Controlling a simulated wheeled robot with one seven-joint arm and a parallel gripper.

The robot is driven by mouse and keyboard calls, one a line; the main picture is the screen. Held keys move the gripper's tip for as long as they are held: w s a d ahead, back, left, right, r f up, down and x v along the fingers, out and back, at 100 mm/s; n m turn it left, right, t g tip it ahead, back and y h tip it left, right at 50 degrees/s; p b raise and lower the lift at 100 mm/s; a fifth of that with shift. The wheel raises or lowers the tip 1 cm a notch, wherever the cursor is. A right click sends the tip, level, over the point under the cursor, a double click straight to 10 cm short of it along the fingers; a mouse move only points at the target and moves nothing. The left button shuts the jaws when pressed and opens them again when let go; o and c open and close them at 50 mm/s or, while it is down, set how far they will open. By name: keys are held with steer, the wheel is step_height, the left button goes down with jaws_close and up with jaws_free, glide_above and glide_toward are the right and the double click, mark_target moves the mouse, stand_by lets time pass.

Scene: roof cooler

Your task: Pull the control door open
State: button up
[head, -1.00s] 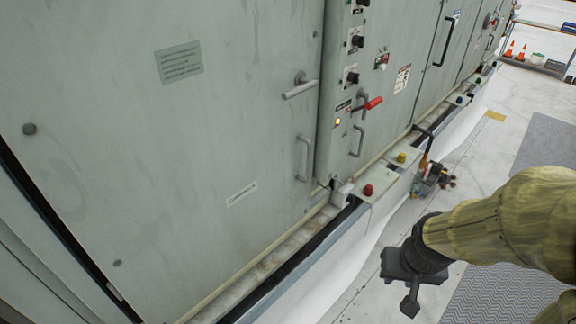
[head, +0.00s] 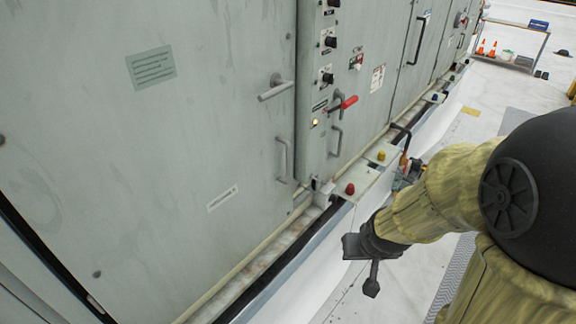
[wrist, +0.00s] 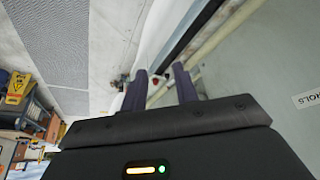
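The control door (head: 190,130) is a large grey-green panel filling the left of the head view, and it looks shut. It has a lever handle (head: 275,88) near its right edge and a vertical grab handle (head: 283,160) below. A small label (head: 222,198) sits low on it; in the wrist view a label (wrist: 307,98) ends in "ROLS". My gripper (head: 362,265) is dark, lower right of both handles and apart from the door. In the wrist view my gripper (wrist: 160,87) has its two fingers apart with nothing held between them.
A control panel with knobs and a red-handled switch (head: 343,105) adjoins the door's right edge. A ledge with red (head: 350,188) and yellow (head: 381,155) buttons runs below. In the wrist view, a yellow sign (wrist: 17,87) stands left.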

steer(key=w+a+n+t+y+b, duration=0.3)
steer(key=w+a+t+y, duration=0.2)
steer(key=w+a+t, duration=0.7)
steer(key=w, duration=0.3)
steer(key=shift+w+a+y+b, duration=0.15)
steer(key=shift+y+b, duration=0.15)
steer(key=shift+y, duration=0.1)
steer(key=shift+f, duration=0.1)
